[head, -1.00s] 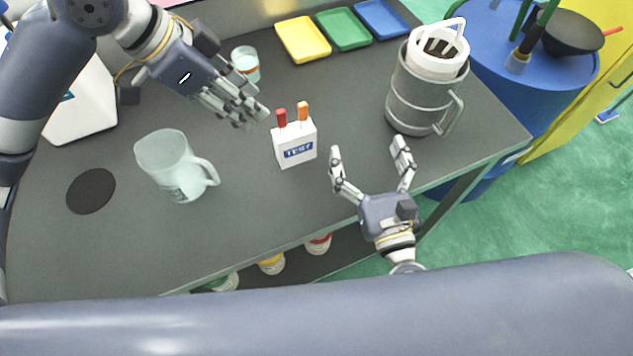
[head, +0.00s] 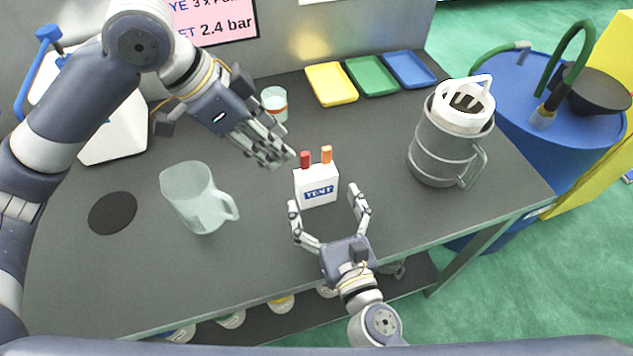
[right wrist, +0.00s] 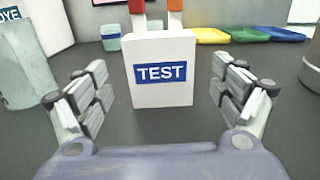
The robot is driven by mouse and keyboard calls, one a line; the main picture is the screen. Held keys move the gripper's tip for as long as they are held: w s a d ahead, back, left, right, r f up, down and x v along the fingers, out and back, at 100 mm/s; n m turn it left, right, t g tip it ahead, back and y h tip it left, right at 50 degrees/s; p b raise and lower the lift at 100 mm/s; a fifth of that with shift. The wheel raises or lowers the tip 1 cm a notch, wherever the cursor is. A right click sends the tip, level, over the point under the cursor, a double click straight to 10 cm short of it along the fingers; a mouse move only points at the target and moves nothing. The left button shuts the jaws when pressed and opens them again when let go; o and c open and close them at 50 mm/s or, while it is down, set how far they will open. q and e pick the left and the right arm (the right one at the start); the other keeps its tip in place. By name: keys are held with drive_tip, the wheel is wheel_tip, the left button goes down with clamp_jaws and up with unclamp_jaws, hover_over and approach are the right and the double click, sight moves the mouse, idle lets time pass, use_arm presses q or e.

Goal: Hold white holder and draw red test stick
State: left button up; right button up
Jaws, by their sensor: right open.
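The white holder (head: 316,186) with a blue TEST label stands upright on the dark table. The red test stick (head: 305,159) and an orange stick (head: 326,154) stand up out of its top. In the right wrist view the holder (right wrist: 160,90) is centred between the fingers, with the red stick (right wrist: 137,8) at its top left. My right gripper (head: 329,206) is open at the front of the holder, one finger to each side, with gaps to both. My left gripper (head: 281,160) is just left of the red stick, pointing toward it; its fingers overlap in view and appear apart from the stick.
A clear mug (head: 196,200) stands left, near a black disc (head: 113,213). A small glass (head: 274,103) is behind my left gripper. Yellow, green and blue trays (head: 331,84) lie at the back. A grey metal jug (head: 440,150) stands to the right.

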sight(319, 191)
drive_tip(key=shift+x, duration=2.6)
drive_tip(key=c, duration=1.1)
drive_tip(key=shift+c, duration=0.2)
